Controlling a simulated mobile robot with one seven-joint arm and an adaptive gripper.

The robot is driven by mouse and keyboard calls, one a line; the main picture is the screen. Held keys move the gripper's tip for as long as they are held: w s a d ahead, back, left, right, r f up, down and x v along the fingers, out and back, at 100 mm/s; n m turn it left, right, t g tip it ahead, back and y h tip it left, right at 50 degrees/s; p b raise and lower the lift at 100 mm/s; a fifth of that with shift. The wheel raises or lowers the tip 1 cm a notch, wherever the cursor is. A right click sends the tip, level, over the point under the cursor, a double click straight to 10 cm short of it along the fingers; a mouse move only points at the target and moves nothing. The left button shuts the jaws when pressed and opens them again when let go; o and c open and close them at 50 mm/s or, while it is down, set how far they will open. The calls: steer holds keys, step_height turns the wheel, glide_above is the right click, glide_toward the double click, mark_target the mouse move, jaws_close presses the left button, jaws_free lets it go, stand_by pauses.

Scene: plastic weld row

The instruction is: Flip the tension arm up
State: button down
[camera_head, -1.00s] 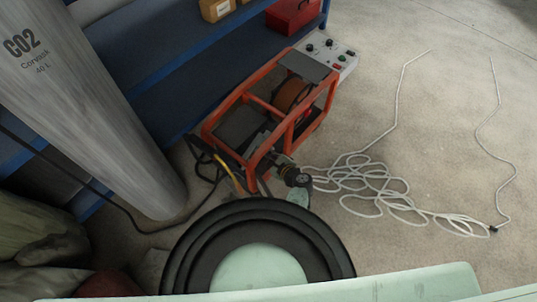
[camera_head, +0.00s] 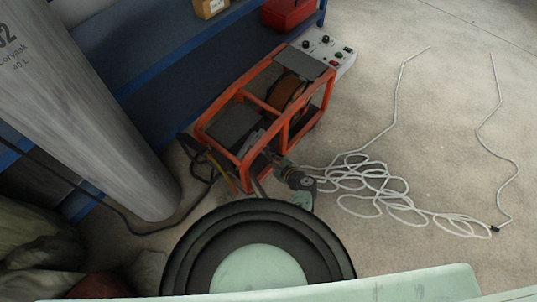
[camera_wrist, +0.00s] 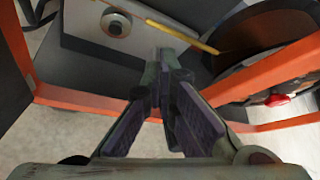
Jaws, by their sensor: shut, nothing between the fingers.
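The orange-framed wire feeder (camera_head: 222,163) stands on the floor in the head view, with a brown spool (camera_head: 287,92) inside. My gripper (camera_head: 258,142) reaches into its near side, partly hidden by the frame and my wrist. In the wrist view my gripper (camera_wrist: 165,75) is shut and empty, its fingers among the feeder's inner parts. Beyond the fingertips is a pale block (camera_wrist: 75,28) with a round knob (camera_wrist: 116,24). A thin yellow bar (camera_wrist: 178,33) slants above the fingertips. I cannot tell for sure which part is the tension arm, or whether the fingers touch it.
Orange frame bars (camera_wrist: 262,72) run close around the fingers. A grey gas cylinder (camera_head: 95,115) and blue shelving (camera_head: 150,40) stand to the left and behind. A control box (camera_head: 328,55) adjoins the feeder. White cable (camera_head: 370,185) lies coiled to the right; open floor lies beyond.

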steer(key=p+v, duration=0.3)
steer(key=v, duration=0.5)
steer(key=shift+s+a+r, duration=0.2)
steer(key=shift+s+a, duration=0.1)
